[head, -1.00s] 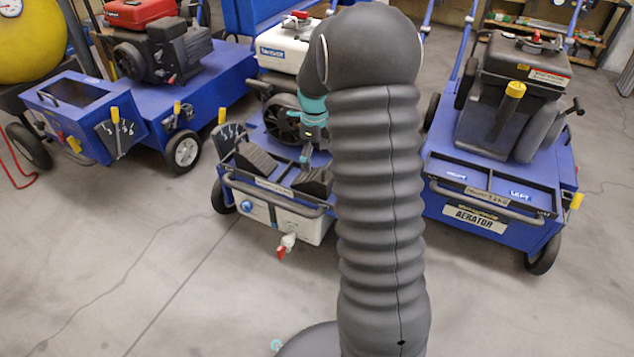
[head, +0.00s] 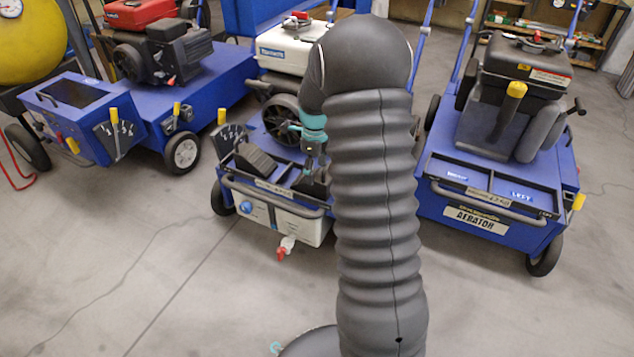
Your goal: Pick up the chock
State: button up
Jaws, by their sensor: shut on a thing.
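My gripper (head: 310,166) points down over the front tray of the middle blue machine, just left of my arm. It is shut on a dark wedge-shaped chock (head: 314,187) at the right of that tray. My arm and gripper hide part of this chock. I cannot tell whether it still touches the tray. A second dark chock (head: 256,159) lies in the left part of the same tray, apart from the gripper.
The middle machine has a handrail (head: 270,202) along its front and a white tank (head: 288,225) with a red-handled valve below. A blue aerator (head: 483,219) stands at the right, another blue machine (head: 140,120) at the left. The floor in front is clear.

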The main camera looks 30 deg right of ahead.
aim_at(316, 173)
notch_tip(316, 173, up, 5)
jog(key=shift+d+f+p, duration=0.1)
jog(key=shift+f+p, duration=0.05)
jog(key=shift+p, duration=0.4)
jog(key=s+d+r+p, duration=0.1)
jog(key=s+d+r, duration=0.5)
jog(key=d, duration=0.4)
jog(key=shift+r, duration=0.15)
